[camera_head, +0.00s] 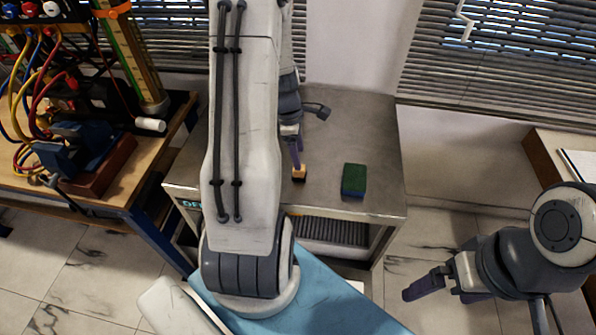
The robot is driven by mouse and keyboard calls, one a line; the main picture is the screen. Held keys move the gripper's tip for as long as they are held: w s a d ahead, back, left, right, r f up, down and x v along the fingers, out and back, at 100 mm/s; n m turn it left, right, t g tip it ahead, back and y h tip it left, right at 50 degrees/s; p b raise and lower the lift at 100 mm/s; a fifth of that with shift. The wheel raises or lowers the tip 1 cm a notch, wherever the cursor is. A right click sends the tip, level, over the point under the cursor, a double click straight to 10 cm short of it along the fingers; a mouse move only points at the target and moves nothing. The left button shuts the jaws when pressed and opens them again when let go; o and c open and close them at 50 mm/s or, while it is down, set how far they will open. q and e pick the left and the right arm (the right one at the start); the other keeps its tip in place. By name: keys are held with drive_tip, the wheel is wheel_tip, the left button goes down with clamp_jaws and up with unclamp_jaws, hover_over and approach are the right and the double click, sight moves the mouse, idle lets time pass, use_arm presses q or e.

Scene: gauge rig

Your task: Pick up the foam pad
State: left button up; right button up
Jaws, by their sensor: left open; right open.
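The foam pad (353,181), a block with a green top and blue sides, lies on the grey metal table (360,125) near its front edge. My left gripper (296,158) is over the same table, left of the pad and apart from it. Its fingers point down towards a small tan and dark block (299,174); I cannot tell whether they touch it. My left arm hides part of this gripper and the left part of the table. My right gripper (424,287) is open and empty, off the table at the lower right, pointing left.
A wooden workbench (95,196) at the left carries a blue vise (78,150) and a panel with coloured cables (40,75). Another wooden table (545,150) stands at the right edge. The metal table is clear behind and right of the pad.

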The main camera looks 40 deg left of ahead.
sight(299, 173)
use_arm(q)
drive_tip(key=f, duration=0.5)
drive_tip(key=shift+s+d+f, duration=0.2)
drive_tip(key=shift+d+f, duration=0.05)
drive_tip(key=shift+d, duration=0.15)
clamp_jaws()
